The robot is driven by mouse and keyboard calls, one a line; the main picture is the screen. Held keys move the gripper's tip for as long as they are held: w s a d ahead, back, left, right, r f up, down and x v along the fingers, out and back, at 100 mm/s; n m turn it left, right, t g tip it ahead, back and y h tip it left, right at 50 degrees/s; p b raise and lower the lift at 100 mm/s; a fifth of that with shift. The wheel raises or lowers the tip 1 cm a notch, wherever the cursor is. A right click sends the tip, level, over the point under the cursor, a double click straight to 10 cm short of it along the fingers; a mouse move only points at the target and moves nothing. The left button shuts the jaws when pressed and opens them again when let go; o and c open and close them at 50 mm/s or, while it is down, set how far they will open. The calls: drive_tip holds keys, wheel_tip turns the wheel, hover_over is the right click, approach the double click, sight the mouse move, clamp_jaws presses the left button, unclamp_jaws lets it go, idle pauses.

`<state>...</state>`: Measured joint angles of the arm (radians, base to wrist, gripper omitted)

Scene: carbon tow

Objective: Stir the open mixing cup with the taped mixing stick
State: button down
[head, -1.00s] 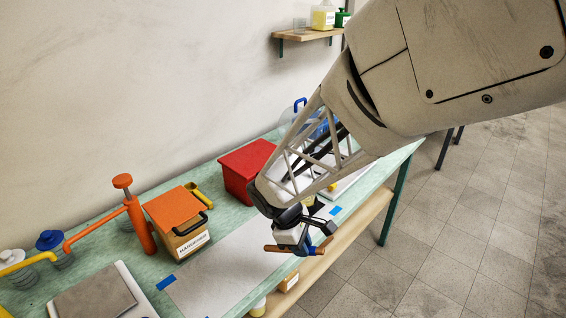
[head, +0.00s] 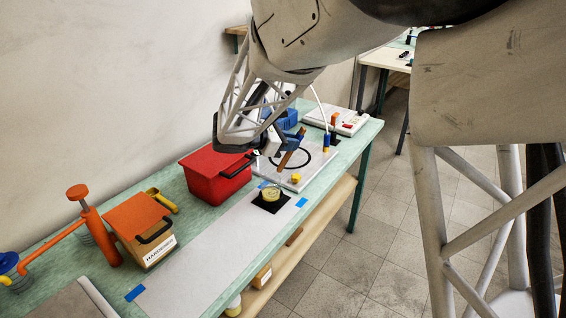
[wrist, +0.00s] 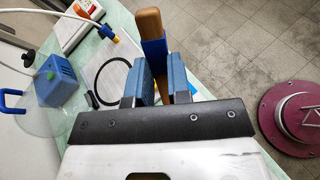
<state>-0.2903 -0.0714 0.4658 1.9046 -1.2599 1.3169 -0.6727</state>
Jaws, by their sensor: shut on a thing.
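The brown mixing stick (head: 287,158) with blue tape is held in my gripper (head: 284,145), tilted, above the bench. In the wrist view the stick (wrist: 149,24) and its blue tape (wrist: 154,55) stand between the two blue fingers of my gripper (wrist: 161,66), which are shut on it. The open mixing cup (head: 271,194) is a small clear cup with yellowish contents, standing upright on a black square mat (head: 259,203). The stick appears behind and above the cup, apart from it. The cup cannot be made out in the wrist view.
A red bin (head: 207,186) stands left of the cup, with an orange-lidded hardener box (head: 137,222) and an orange pump (head: 100,238) further left. Behind are a white board with a black ring (head: 310,171), a yellow knob (head: 296,178) and a blue device (head: 288,119). Grey sheet (head: 206,250) is clear.

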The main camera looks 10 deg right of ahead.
drive_tip(key=shift+w+d+r+h, duration=0.15)
drive_tip(key=shift+w+r, duration=0.3)
drive_tip(key=shift+w, duration=0.05)
drive_tip(key=shift+w+d+r+h, duration=0.15)
drive_tip(key=shift+w+r, duration=0.3)
drive_tip(key=shift+a+f, duration=0.1)
drive_tip(key=shift+f, duration=0.15)
drive_tip(key=w+a+f, duration=0.1)
drive_tip(key=a+f, duration=0.4)
drive_tip(key=f, duration=0.7)
drive_tip(key=shift+w+f, duration=0.2)
drive_tip(key=shift+f, duration=0.15)
idle(0.8)
drive_tip(key=shift+a+f, duration=0.1)
drive_tip(key=shift+a, duration=0.05)
drive_tip(key=shift+s+a, duration=0.1)
drive_tip(key=shift+a, duration=0.05)
idle(0.6)
drive_tip(key=shift+s, duration=0.1)
